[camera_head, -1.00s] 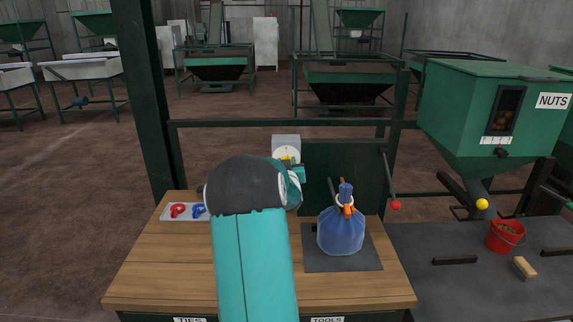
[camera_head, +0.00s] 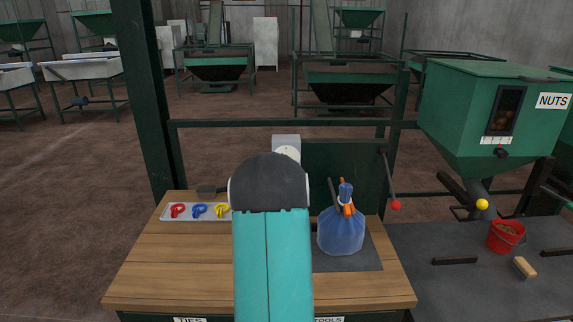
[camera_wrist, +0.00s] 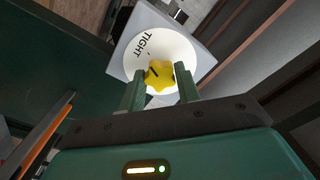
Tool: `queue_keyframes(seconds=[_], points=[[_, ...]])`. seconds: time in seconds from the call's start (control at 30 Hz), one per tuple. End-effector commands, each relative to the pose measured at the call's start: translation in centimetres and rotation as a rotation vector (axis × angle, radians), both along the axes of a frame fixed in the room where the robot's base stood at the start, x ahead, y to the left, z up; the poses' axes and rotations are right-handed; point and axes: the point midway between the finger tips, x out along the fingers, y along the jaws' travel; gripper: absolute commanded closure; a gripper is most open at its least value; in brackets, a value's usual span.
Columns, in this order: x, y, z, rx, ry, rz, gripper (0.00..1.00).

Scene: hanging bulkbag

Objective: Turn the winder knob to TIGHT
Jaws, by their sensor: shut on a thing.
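The winder knob (camera_wrist: 161,76) is yellow and star-shaped, with a short black line on it. It sits on a white round dial (camera_wrist: 180,50) on a grey box (camera_wrist: 120,54). The word TIGHT (camera_wrist: 144,44) is printed on the dial, above and left of the knob in the wrist view. My gripper (camera_wrist: 160,72) is shut on the knob, one green finger on each side. I cannot tell exactly where the black line points. In the head view the top of the dial (camera_head: 289,151) shows, but my arm hides the knob and gripper.
A blue bag (camera_head: 341,232) with an orange clip (camera_head: 347,209) stands on a dark mat right of my arm. A tray (camera_head: 188,219) with red, blue and yellow ties lies left. A lever with a red ball (camera_head: 396,205) hangs right of the green panel (camera_head: 340,170).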

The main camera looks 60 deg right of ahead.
Motion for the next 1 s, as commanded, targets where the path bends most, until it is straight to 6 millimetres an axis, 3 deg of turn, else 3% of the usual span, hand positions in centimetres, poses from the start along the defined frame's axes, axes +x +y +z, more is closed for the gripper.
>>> queue_keyframes(seconds=[0.73, 0.77, 0.83, 0.87, 1.0], points=[[0.03, 0.04, -0.03, 0.048, -0.092, 0.001, 0.90], [0.03, 0.04, -0.03, 0.048, -0.092, 0.001, 0.63], [0.03, 0.04, -0.03, 0.048, -0.092, 0.001, 0.50], [0.02, 0.03, -0.02, 0.048, -0.092, 0.001, 0.45], [0.01, 0.02, -0.02, 0.048, -0.092, 0.001, 0.45]])
